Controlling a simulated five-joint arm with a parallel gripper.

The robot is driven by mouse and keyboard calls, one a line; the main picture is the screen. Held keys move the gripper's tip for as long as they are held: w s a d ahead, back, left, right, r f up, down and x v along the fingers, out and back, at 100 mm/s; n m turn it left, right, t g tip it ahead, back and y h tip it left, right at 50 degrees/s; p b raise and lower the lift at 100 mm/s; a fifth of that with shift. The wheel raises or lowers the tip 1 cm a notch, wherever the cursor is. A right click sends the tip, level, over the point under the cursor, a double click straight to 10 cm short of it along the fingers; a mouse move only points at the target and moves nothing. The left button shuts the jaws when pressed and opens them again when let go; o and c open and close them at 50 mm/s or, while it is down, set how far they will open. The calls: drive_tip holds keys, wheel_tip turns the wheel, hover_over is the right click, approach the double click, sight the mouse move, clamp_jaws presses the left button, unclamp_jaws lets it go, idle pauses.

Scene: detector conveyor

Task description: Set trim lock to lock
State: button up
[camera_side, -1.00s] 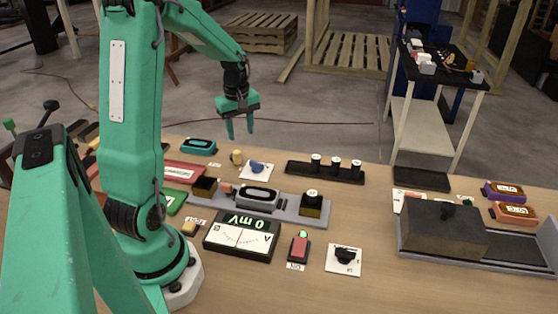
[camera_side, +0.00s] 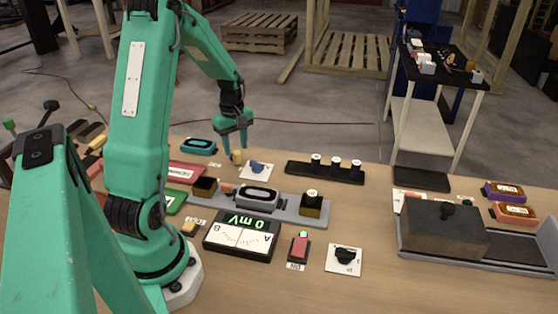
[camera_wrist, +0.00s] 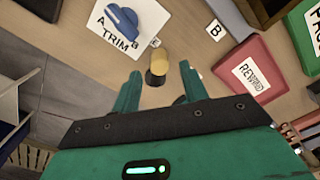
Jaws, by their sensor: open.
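A small yellow knob (camera_side: 237,157) with a dark base stands upright at the back of the bench. It shows between my fingertips in the wrist view (camera_wrist: 158,62). Beside it, a blue knob (camera_side: 257,167) sits on a white plate (camera_wrist: 110,40) marked A, TRIM and B in the wrist view. No label reading lock is legible, so I cannot tell for sure which part is the trim lock. My gripper (camera_side: 231,149) is open and empty, pointing down just above or behind the yellow knob. It also shows in the wrist view (camera_wrist: 160,76). Contact is not clear.
A teal box (camera_side: 199,146) lies to the left. A dark strip (camera_side: 325,172) with several knobs is to the right. A meter (camera_side: 241,236) lies in front.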

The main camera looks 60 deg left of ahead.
sight(236, 151)
drive_tip(key=shift+f, duration=1.9)
clamp_jaws()
